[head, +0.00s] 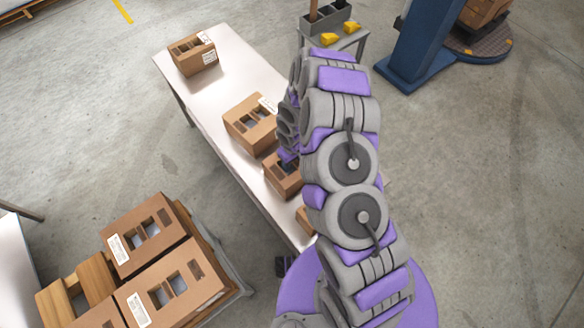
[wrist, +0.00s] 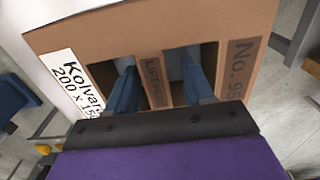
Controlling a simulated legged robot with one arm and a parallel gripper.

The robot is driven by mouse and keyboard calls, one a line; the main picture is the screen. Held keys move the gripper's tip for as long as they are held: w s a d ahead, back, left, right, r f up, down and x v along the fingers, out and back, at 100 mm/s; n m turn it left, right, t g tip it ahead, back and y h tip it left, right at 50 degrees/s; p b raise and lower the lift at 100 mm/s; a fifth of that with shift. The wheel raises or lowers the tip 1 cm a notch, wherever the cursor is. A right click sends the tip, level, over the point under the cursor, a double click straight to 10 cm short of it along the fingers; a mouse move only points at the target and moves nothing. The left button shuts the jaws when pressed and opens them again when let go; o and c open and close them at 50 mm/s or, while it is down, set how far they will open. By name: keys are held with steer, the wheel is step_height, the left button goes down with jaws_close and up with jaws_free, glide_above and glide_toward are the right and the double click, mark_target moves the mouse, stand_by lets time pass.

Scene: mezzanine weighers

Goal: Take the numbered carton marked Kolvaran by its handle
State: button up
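The carton marked Kolvaran (wrist: 190,22) fills the wrist view. It is brown cardboard with a white label reading "Kolvar… 200 x 15…", partly cut off, and "No. 95" on the right. A handle strip (wrist: 154,82) printed "LIFT HERE" runs between two cut-out holes. My gripper (wrist: 158,68) has one blue finger in each hole, on either side of the strip. The fingers stand apart, with a gap visible between the strip and the right finger. In the head view my gripper (head: 288,156) is over a carton (head: 281,182) on the table, partly hidden by my arm.
The long white table (head: 215,98) also bears a labelled carton (head: 245,124) close by, one at the far end (head: 190,55) and one mostly hidden (head: 304,219). Several cartons (head: 150,245) are stacked lower left. A grey stand (head: 345,42) and blue weigher (head: 415,45) are at the back.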

steer(key=shift+d, duration=0.5)
steer(key=c, duration=0.3)
steer(key=shift+c, duration=0.8)
steer(key=shift+a, duration=0.35)
steer(key=c, duration=0.4)
steer(key=shift+a, duration=0.15)
jaws_close()
steer(key=shift+s+d, duration=0.1)
steer(key=shift+d, duration=0.15)
